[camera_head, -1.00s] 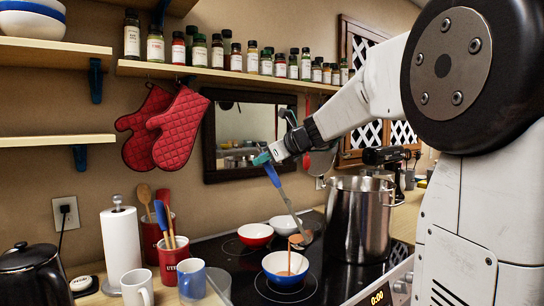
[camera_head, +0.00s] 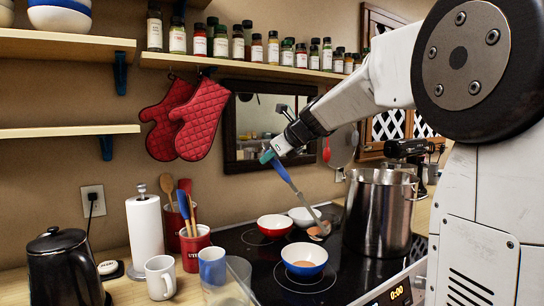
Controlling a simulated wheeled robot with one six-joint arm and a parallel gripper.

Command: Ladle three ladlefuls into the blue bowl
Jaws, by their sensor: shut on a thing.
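My gripper (camera_head: 268,155) is shut on the blue handle of a ladle (camera_head: 283,172), which slants down to the right. The ladle's metal head hangs just above and to the right of the blue bowl (camera_head: 304,270), with brown colour showing on it. The blue bowl stands on the black cooktop, white inside, with a little brown food at its bottom. No stream shows between ladle and bowl. A tall steel pot (camera_head: 378,220) stands to the right of the ladle; its contents are hidden by its wall.
A red bowl (camera_head: 275,226) and a white bowl (camera_head: 301,215) stand close behind the blue bowl. A white mug (camera_head: 160,276), a blue mug (camera_head: 212,266), a clear glass (camera_head: 232,283), a red utensil crock (camera_head: 194,248), a paper roll (camera_head: 145,235) and a black kettle (camera_head: 62,268) crowd the left counter.

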